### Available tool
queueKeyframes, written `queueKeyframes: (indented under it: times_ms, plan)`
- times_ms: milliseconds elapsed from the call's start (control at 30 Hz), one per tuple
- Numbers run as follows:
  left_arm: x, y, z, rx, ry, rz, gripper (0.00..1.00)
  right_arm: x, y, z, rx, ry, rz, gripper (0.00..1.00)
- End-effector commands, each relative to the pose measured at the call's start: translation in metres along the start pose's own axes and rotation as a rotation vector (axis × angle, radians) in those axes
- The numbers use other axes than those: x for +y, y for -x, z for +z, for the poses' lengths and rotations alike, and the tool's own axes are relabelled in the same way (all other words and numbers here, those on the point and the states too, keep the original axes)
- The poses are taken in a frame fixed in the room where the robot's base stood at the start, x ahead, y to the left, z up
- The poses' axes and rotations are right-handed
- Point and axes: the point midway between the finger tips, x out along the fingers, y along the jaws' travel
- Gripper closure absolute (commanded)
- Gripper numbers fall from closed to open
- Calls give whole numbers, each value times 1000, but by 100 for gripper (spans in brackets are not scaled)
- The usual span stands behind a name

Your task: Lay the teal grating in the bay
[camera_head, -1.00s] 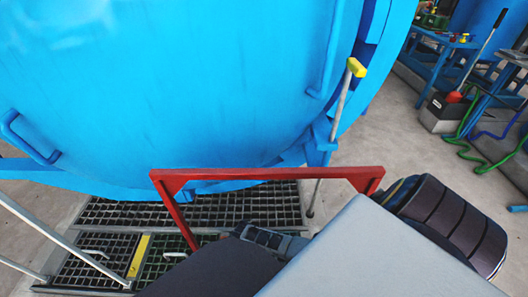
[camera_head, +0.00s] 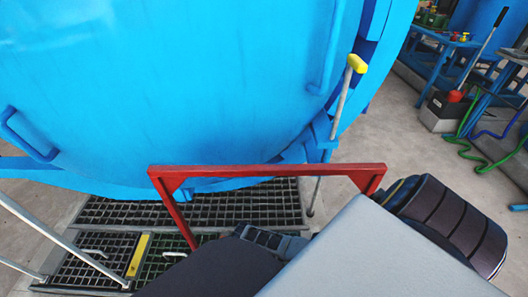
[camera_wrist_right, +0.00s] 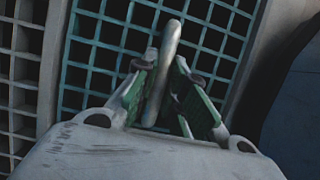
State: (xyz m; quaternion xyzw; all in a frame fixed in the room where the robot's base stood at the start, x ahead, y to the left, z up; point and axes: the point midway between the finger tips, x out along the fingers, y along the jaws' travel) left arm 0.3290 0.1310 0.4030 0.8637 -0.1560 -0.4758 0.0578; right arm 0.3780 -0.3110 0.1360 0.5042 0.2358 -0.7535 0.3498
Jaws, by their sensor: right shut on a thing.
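The teal grating (camera_wrist_right: 107,35) fills the middle of the right wrist view, an open square mesh with a pale metal handle (camera_wrist_right: 167,60). My right gripper (camera_wrist_right: 160,68) has its green-padded fingers on both sides of this handle and is shut on it. Grey mesh borders the teal grating on the left in that view. In the head view my own arm covers the right gripper; a greenish mesh panel (camera_head: 154,266) shows beside a yellow strip. I cannot tell the bay's outline or whether the grating is seated. My left gripper is not in view.
A large blue vessel door (camera_head: 180,90) stands over the floor mesh (camera_head: 240,205). A red frame (camera_head: 270,170) crosses close in front. A yellow-topped post (camera_head: 345,90) stands by the door. Open concrete lies to the right, with hoses (camera_head: 465,145) farther back.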

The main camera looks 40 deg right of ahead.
Motion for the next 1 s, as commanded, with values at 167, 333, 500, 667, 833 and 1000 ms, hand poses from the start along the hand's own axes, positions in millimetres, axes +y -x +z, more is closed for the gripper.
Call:
queueKeyframes:
  times_ms: [167,333,500,667,833,1000]
  plan:
    - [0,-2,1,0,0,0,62,1,-1,-2,1,0,2,100]
    - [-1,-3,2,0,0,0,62,2,-3,-2,1,0,2,100]
    - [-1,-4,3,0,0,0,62,2,-5,-3,1,0,2,100]
    - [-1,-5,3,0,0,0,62,1,-6,-4,1,-1,2,80]
    - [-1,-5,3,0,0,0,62,1,-6,-3,1,0,1,62]
    - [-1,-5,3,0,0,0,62,0,-6,-3,0,0,1,62]
